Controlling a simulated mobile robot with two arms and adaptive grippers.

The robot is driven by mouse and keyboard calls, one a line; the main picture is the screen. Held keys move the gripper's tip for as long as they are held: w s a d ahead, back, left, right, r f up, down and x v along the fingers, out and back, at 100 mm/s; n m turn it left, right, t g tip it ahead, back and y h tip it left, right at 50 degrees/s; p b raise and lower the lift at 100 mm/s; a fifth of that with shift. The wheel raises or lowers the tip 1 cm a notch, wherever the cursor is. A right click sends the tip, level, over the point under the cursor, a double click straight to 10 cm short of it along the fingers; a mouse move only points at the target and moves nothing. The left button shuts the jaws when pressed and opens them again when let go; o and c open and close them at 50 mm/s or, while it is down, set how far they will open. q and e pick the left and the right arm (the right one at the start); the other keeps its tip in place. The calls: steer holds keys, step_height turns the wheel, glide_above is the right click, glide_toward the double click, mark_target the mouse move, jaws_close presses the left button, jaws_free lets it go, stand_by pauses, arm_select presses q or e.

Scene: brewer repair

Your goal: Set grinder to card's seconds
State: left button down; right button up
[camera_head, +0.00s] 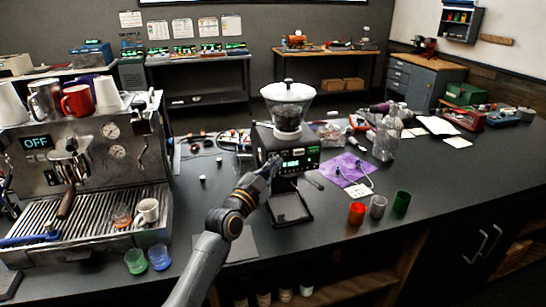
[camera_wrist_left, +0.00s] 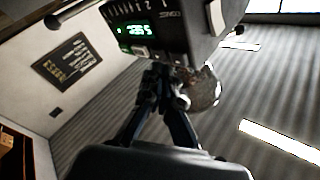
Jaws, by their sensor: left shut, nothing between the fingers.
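The black grinder (camera_head: 303,159) stands on the counter with a clear hopper (camera_head: 287,104) on top. Its front panel has a lit green display (camera_head: 292,163); the digits are too blurred to read surely. In the left wrist view the grinder's display (camera_wrist_left: 136,30) and a row of buttons show close up, tilted. My left gripper (camera_head: 271,167) is at the lower left of the panel, fingers together and empty; its fingertips (camera_wrist_left: 163,74) lie near the panel's button edge, contact unclear. A small pale card (camera_head: 358,190) lies right of the grinder, its writing unreadable. My right gripper is out of view.
An espresso machine (camera_head: 85,170) with cups on top stands at the left. A purple cloth (camera_head: 345,168), red, clear and green cups (camera_head: 401,203) and a glass jar (camera_head: 385,138) sit right of the grinder. The right counter front is clear.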

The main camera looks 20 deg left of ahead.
arm_select(q)
steer(key=shift+w+a, duration=0.1)
steer(key=shift+w+a, duration=0.15)
steer(key=shift+w, duration=0.1)
stand_by(0.3)
steer(key=shift+w+a+b, duration=0.2)
steer(key=shift+w+b, duration=0.1)
steer(key=shift+b, duration=0.25)
stand_by(0.4)
stand_by(0.3)
steer(key=shift+s+d+r+p, duration=0.2)
steer(key=shift+s+p, duration=0.1)
steer(key=shift+p, duration=0.15)
steer(key=shift+s+d+f, duration=0.15)
steer(key=shift+s+d, duration=0.1)
steer(key=shift+s, duration=0.15)
steer(key=shift+p, duration=0.3)
